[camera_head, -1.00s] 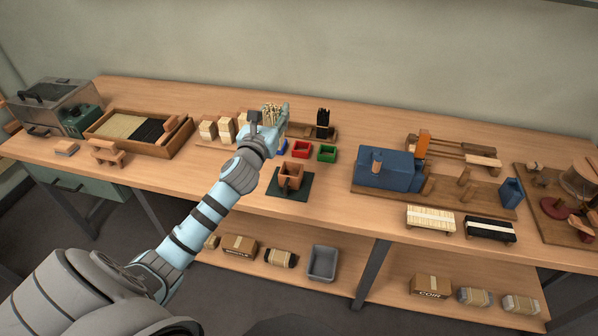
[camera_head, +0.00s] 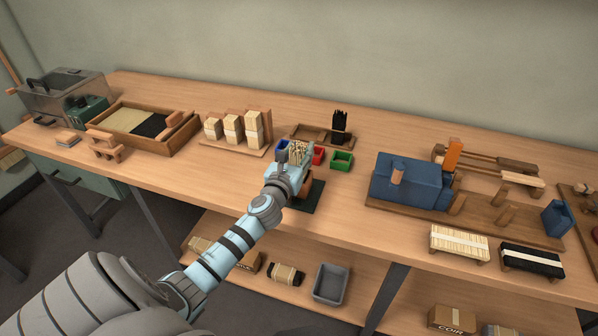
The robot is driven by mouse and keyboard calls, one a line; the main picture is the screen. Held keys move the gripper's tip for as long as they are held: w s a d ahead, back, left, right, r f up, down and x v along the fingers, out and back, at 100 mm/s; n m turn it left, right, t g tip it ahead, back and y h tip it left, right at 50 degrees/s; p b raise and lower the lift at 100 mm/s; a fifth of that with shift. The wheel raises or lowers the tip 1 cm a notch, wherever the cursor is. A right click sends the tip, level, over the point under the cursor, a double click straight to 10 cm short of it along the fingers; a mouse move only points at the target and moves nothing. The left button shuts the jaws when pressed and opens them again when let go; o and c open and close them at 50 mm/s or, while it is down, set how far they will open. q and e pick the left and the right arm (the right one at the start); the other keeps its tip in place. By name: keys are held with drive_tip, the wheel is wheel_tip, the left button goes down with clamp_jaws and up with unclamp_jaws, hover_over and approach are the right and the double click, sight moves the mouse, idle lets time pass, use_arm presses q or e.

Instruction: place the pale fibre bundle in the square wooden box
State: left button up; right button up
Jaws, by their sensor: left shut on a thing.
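My left gripper (camera_head: 290,167) is shut on the pale fibre bundle (camera_head: 299,152), whose bristle ends stick up above the fingers. The gripper and bundle are in front of the square wooden box (camera_head: 308,190) as seen from the head, and hide most of it. The box stands on a dark square mat (camera_head: 310,203). I cannot tell whether the bundle is over the box or inside its rim. My right gripper is not in view.
Small blue (camera_head: 282,147), red (camera_head: 318,155) and green (camera_head: 342,160) trays stand just behind. A black bundle (camera_head: 340,124) stands upright in a wooden rack (camera_head: 309,132). Pale blocks (camera_head: 233,130) are at the left, a blue machine (camera_head: 410,182) at the right.

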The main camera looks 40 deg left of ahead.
sight(298, 162)
use_arm(q)
wheel_tip(298, 162, down, 3)
drive_tip(key=shift+s+f+b, duration=0.15)
drive_tip(key=shift+f+b, duration=0.05)
drive_tip(key=shift+b, duration=0.9)
drive_tip(key=shift+s+r, duration=0.1)
drive_tip(key=shift+r, duration=0.15)
drive_tip(key=shift+f, duration=0.25)
drive_tip(key=o, duration=1.2)
drive_tip(key=shift+c, duration=0.2)
drive_tip(key=shift+r, duration=0.1)
